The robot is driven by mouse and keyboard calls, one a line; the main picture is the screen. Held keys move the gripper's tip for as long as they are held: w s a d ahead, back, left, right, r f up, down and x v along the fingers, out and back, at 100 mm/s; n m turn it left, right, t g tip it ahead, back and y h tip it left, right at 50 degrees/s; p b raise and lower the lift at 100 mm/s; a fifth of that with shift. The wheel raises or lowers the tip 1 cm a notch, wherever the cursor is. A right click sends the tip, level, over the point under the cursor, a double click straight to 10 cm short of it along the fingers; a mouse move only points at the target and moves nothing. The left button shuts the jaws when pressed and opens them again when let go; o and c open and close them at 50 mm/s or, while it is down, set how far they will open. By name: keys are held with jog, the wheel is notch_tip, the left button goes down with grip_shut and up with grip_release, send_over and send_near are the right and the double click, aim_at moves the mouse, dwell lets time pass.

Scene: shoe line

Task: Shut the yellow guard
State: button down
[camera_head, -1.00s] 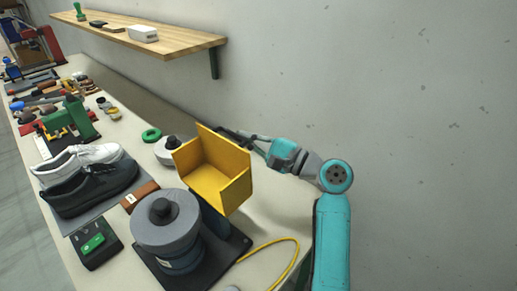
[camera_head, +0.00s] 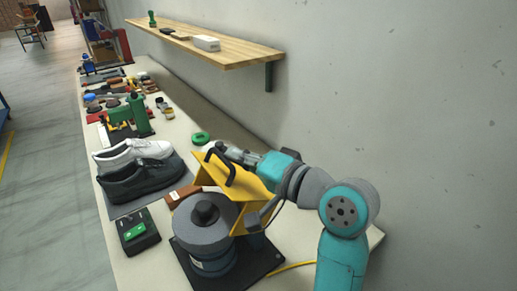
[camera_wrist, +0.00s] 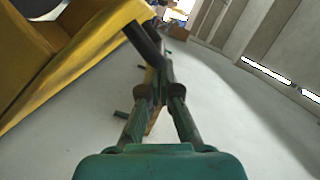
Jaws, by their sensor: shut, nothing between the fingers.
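The yellow guard (camera_head: 243,190) is tilted over the back side of the grey grinding wheel (camera_head: 202,222), with its black handle (camera_head: 222,165) on the upper face. Part of the wheel's top still shows in front of it. My gripper (camera_head: 232,153) is shut and empty, at the guard's far upper side beside the handle. In the wrist view the guard (camera_wrist: 60,50) fills the upper left, and a black bar runs from it to close by my shut fingertips (camera_wrist: 160,72). I cannot tell whether they touch.
A black and a white shoe (camera_head: 140,180) lie on a mat left of the grinder. A black box with a green button (camera_head: 137,230) stands in front of them. A wooden shelf (camera_head: 215,45) hangs on the wall above. A yellow cable (camera_head: 292,265) lies at right.

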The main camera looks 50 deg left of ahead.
jog(key=s+f+n+t, duration=0.1)
jog(key=s+f+n, duration=0.3)
jog(key=s, duration=0.5)
jog(key=shift+s+a+n+h, duration=0.3)
jog(key=shift+s+a+h, duration=0.1)
jog(key=shift+s, duration=0.1)
jog(key=w+d+r, duration=0.3)
jog(key=d+r, duration=0.2)
jog(key=d, duration=0.5)
jog(key=shift+r, duration=0.35)
